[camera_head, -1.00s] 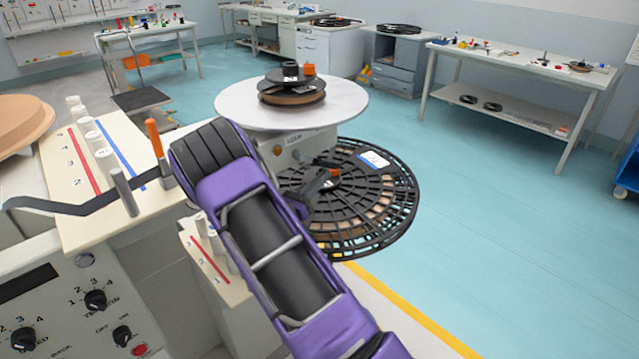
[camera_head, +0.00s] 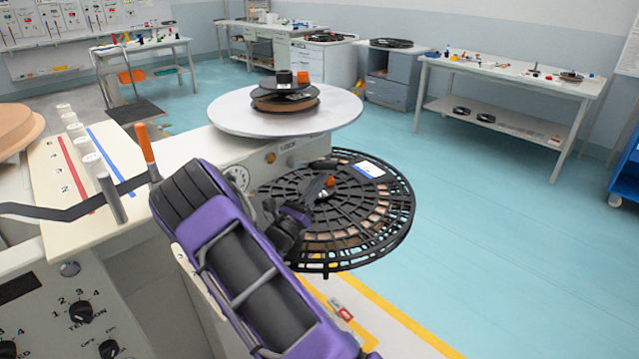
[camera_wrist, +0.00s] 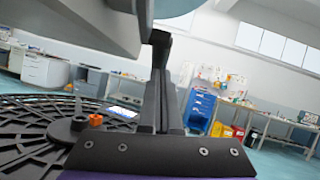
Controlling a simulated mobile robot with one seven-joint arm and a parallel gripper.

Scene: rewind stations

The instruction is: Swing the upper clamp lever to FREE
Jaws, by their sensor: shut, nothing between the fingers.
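A white housing carries a "LOCK" mark (camera_head: 288,148) under the round white platter. A short black lever (camera_head: 322,163) sticks out to the right beside that mark; I take it for the upper clamp lever, though its root is unclear. My gripper (camera_head: 319,187) is shut and empty, just below this lever and over the lower black reel. In the wrist view my gripper (camera_wrist: 160,42) points up at the edge of a pale grey underside; I cannot tell whether it touches a dark part there. No "FREE" mark is readable.
The white platter (camera_head: 232,112) bears a small reel. White posts and a dark web (camera_head: 60,217) stand at left. Open floor lies to the right.

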